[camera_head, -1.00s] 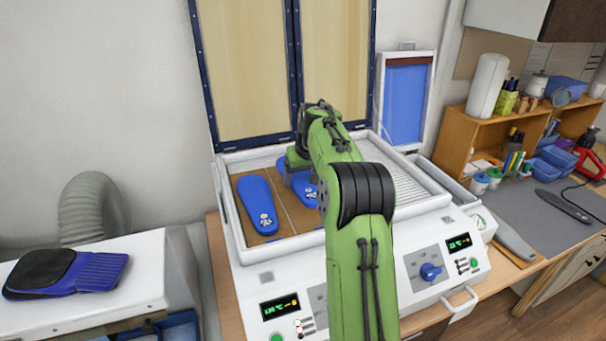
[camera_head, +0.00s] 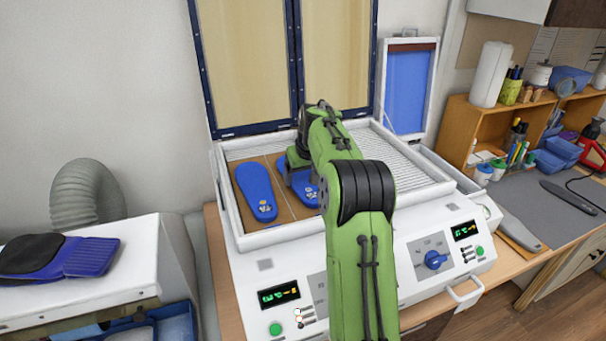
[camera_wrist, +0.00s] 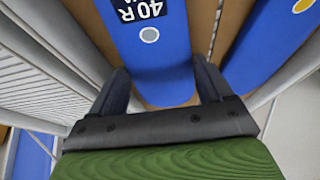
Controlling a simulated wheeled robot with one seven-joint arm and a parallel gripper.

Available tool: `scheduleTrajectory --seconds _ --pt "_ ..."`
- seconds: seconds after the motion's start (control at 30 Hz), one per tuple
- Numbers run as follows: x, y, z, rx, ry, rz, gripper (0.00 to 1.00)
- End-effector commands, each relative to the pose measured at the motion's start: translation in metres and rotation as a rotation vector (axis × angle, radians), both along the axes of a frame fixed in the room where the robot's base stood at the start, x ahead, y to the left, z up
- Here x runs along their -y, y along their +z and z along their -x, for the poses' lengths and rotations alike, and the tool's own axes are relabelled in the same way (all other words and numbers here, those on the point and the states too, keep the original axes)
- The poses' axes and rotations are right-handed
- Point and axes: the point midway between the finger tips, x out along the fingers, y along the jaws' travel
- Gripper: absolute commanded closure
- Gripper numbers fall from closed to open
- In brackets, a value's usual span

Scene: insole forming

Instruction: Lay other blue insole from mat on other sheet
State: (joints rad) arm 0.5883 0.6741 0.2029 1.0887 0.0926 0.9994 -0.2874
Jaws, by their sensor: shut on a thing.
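One blue insole (camera_head: 257,192) lies on the left brown sheet (camera_head: 238,211) in the white-framed bed of the machine. The other blue insole (camera_head: 308,193) is over the right brown sheet (camera_head: 285,213), partly hidden by my green arm. In the wrist view this insole (camera_wrist: 168,72) has a dark "40 R" label and a grey dot, and its end is between the two dark fingers of my gripper (camera_wrist: 163,88). My gripper is shut on it. I cannot tell whether the insole touches the sheet. The first insole (camera_wrist: 268,40) is beside it in the wrist view.
Two tall framed panels (camera_head: 245,65) stand upright behind the bed. A ribbed area (camera_head: 405,175) of the bed is bare on the right. A blue-faced framed panel (camera_head: 405,95) stands at back right. A dark mat (camera_head: 510,190) with tools is farther right.

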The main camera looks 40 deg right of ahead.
Motion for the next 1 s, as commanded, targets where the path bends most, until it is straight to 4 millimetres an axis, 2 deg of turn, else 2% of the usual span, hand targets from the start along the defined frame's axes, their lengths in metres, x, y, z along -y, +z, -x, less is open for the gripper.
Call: scheduleTrajectory --seconds 0.47,0.5,0.6,0.63,0.87,1.0 --pt "0.000 -0.003 0.000 0.000 0.000 0.000 0.50" --pt "0.000 -0.003 0.000 0.000 0.000 0.000 0.18" --pt "0.000 -0.003 0.000 0.000 0.000 0.000 0.03" --pt "0.000 -0.003 0.000 0.000 0.000 0.000 0.00" --pt "0.000 -0.001 0.001 0.001 0.000 0.000 0.00" --pt "-0.002 0.020 0.008 0.004 -0.002 0.003 0.00"
